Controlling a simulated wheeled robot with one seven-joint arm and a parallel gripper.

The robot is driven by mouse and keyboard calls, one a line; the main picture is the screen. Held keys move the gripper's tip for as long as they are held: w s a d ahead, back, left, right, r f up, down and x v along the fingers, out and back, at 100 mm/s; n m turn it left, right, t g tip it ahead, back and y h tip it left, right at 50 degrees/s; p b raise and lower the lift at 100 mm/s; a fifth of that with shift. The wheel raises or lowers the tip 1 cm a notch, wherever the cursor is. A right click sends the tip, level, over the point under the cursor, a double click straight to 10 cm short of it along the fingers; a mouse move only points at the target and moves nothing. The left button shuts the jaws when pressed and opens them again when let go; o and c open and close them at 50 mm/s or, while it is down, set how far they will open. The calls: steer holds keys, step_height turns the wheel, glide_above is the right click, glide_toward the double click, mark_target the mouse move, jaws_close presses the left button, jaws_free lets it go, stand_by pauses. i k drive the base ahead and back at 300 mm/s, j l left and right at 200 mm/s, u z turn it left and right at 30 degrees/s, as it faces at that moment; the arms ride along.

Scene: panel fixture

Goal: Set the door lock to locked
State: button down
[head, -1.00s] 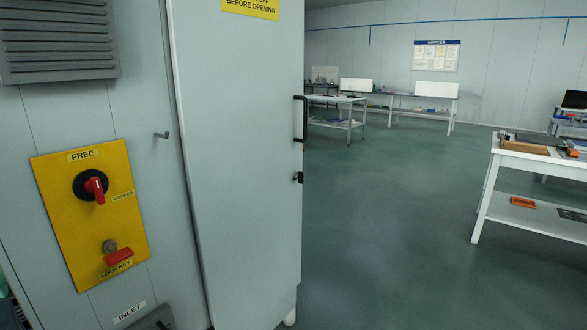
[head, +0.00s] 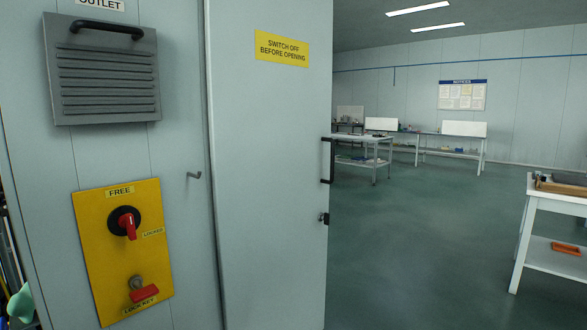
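The door lock is a red handle (head: 130,228) on a round black disc (head: 116,216), set on a yellow plate (head: 92,255) at the left. The handle hangs downward on the disc. A FREE label (head: 120,191) is above the disc, and a LOCKED label (head: 153,232) is to its lower right. The handle lies along neither label clearly. Below, a round grey lock (head: 136,282) has a red key piece (head: 145,294) at it, with a LOCK KEY label under it. My gripper is not in view.
A louvred vent with a black handle (head: 108,80) is above the plate. A small hook (head: 194,175) sticks out right of it. A tall grey door (head: 268,180) has a black pull handle (head: 327,160) and a small lock (head: 323,218). Open floor and tables (head: 545,215) lie to the right.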

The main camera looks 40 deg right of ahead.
mark_target(325, 216)
steer(key=i+l, duration=0.25)
steer(key=l, duration=0.2)
steer(key=i+l, duration=0.25)
steer(key=l, duration=0.2)
steer(key=i+l, duration=0.1)
steer(key=l, duration=0.55)
steer(key=i, duration=0.05)
